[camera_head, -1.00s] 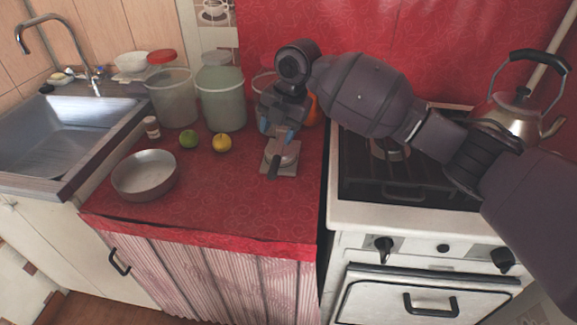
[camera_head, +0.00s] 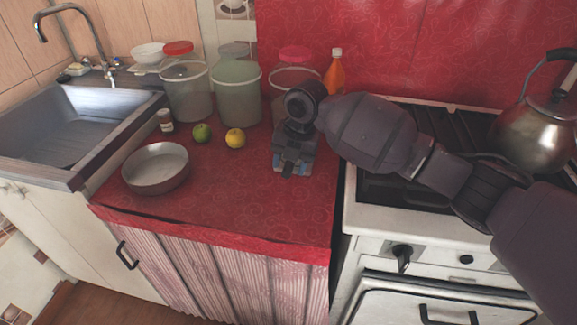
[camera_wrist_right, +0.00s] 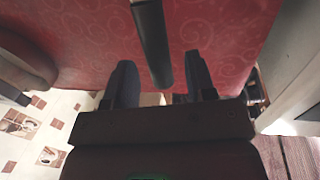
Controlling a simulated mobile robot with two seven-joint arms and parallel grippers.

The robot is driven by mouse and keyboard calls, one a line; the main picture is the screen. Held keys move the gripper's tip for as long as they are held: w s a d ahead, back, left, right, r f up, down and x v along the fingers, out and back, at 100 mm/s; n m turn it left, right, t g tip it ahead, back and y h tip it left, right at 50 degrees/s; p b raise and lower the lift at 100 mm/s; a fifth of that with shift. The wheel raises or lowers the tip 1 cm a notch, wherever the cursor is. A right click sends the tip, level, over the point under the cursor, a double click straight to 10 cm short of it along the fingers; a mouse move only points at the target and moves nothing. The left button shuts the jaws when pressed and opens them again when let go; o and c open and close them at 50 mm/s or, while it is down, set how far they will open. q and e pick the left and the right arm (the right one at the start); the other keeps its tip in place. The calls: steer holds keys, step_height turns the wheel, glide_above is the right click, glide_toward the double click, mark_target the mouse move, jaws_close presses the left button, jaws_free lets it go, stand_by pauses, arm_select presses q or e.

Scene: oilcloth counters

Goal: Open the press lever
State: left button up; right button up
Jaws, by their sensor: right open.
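My right gripper (camera_head: 290,168) points down over the red counter beside the stove, and in the head view it hides nearly all of the press. The dark press lever (camera_wrist_right: 153,45) shows in the right wrist view as a straight bar. Its end lies between the two open fingers of the right gripper (camera_wrist_right: 160,70), with a gap on both sides. In the head view a dark tip shows between the blue-marked fingers. I cannot tell the lever's tilt. My left gripper is not in view.
A metal pan (camera_head: 156,167), a green fruit (camera_head: 202,133) and a yellow fruit (camera_head: 235,138) are on the counter to the left. Lidded containers (camera_head: 236,92) and an orange bottle (camera_head: 335,72) stand behind. A kettle (camera_head: 537,135) is on the stove. The front counter is clear.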

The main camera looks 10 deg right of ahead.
steer(key=shift+a+f, duration=0.15)
steer(key=shift+f, duration=0.5)
steer(key=shift+c, duration=0.2)
jaws_close()
